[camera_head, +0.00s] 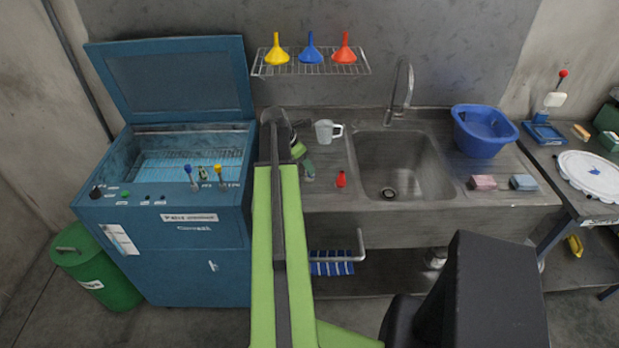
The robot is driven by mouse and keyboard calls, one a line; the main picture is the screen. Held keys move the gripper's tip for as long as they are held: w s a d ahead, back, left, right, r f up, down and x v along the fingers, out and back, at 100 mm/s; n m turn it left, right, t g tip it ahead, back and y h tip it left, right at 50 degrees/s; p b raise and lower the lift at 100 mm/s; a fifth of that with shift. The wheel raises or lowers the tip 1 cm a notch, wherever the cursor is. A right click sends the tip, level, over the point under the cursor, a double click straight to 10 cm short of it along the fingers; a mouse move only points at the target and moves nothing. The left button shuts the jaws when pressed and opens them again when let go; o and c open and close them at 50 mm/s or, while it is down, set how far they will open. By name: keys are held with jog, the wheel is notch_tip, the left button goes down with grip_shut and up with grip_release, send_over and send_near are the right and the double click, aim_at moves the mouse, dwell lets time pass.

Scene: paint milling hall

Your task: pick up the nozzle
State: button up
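I cannot tell for sure which thing is the nozzle. A small red piece (341,179) with a narrow top stands on the steel counter left of the sink. Small upright pieces, one blue-topped (189,174) and one yellow-topped (218,173), stand on the front ledge of the blue machine (190,250). My green and black arm reaches forward between the machine and the counter. The arm's dark far end (280,122) is over the counter's left back part. Its fingers cannot be made out, and part of the counter is hidden behind the arm.
The counter holds a clear jug (326,131), a dark-and-green object (298,150), a blue basin (484,130), a pink sponge (482,182) and a blue sponge (523,182). The sink (395,165) is empty. A wire shelf (312,69) with three funnels hangs above. A green bin (98,265) stands left.

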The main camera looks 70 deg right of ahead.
jog(key=b+x, duration=0.2)
jog(key=x, duration=0.1)
jog(key=b+x, duration=0.1)
jog(key=shift+s+a+f+b, duration=0.2)
jog(key=shift+f+b, duration=0.1)
jog(key=shift+f, duration=0.15)
jog(key=shift+r, duration=0.15)
jog(key=shift+c, duration=0.4)
grip_shut()
jog(key=shift+r+p, duration=0.15)
jog(key=shift+p, duration=0.15)
